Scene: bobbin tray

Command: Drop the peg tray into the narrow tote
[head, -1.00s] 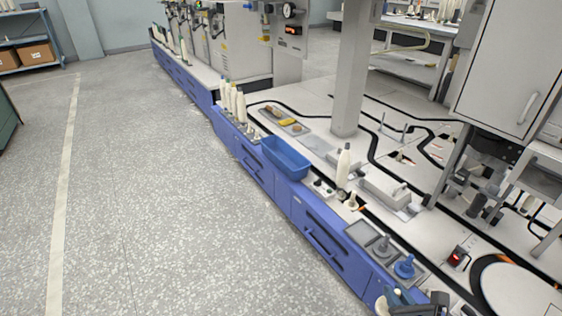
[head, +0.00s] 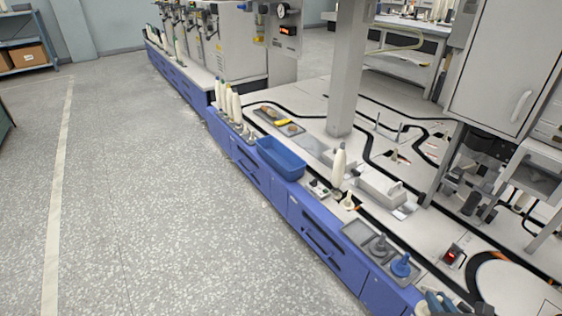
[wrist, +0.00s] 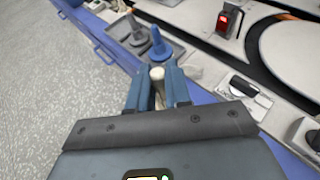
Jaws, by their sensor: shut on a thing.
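The narrow tote looks to be the open blue bin (head: 283,162) on the counter's front edge, mid-picture in the head view. My gripper (wrist: 158,88) is shut on a cream peg-like piece (wrist: 157,74), whose rounded top shows between the blue fingers. Its lower part is hidden, so I cannot tell whether it belongs to the peg tray. In the head view my gripper (head: 436,303) is at the bottom right, well apart from the bin. A shallow grey tray (head: 352,232) near it holds a grey peg (head: 381,245) and a blue peg (head: 401,264).
A cream bobbin (head: 339,166) and a grey box (head: 380,187) stand to the right of the bin. Several cream bobbins (head: 229,103) stand beyond it. A red-lit device (head: 453,254) and a round white plate (head: 512,288) are at right. The floor at left is clear.

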